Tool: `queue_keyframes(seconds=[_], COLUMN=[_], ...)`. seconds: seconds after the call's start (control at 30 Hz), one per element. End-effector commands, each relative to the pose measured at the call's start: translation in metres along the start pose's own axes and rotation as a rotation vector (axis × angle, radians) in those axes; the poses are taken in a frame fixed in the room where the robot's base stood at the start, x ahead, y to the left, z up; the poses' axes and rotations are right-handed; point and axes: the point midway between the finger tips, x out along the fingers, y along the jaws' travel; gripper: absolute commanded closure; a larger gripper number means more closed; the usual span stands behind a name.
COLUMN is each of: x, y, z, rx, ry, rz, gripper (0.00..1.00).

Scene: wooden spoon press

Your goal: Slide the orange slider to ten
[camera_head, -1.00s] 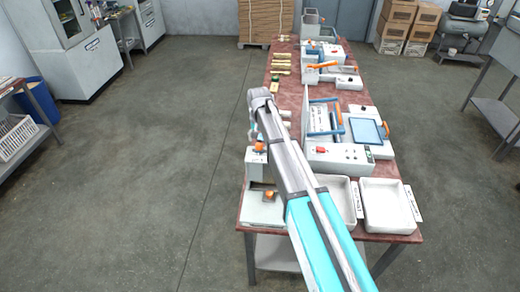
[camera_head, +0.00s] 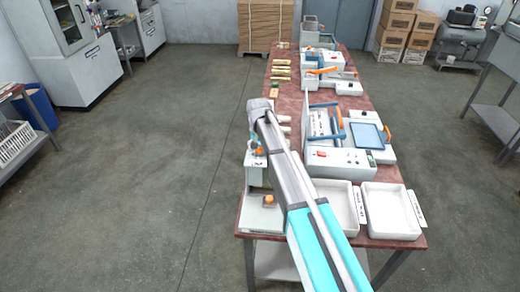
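A small white press-like device (camera_head: 256,176) stands at the near left corner of the table, partly behind my arm. It has a small orange part (camera_head: 259,152) near its top and another orange part (camera_head: 268,200) on its low base. I cannot tell which of these, if either, is the orange slider, and no scale or number ten is readable. My arm reaches up from the bottom of the picture and bends down above the device's far side. My gripper cannot be made out; it seems hidden below or behind the arm.
The long red-brown table (camera_head: 292,97) holds a white machine with a blue-framed panel (camera_head: 367,135) and an orange handle (camera_head: 388,134). Two white trays, one at the near right (camera_head: 393,212), lie beside my arm. Open floor (camera_head: 170,170) lies to the left.

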Motion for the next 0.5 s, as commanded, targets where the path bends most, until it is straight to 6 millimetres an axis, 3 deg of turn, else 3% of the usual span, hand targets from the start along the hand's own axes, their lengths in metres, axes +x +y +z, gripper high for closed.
queue_keyframes(seconds=[0.07,0.4,0.5], x=[0.0,0.0,0.0], y=[-0.0002,-0.0005,-0.0006], z=[0.0001,0.0002,0.0002], rx=[0.0,-0.001,-0.001], ry=[0.0,0.0,0.0], rz=[0.0,0.0,0.0], gripper=[0.38,1.0,1.0])
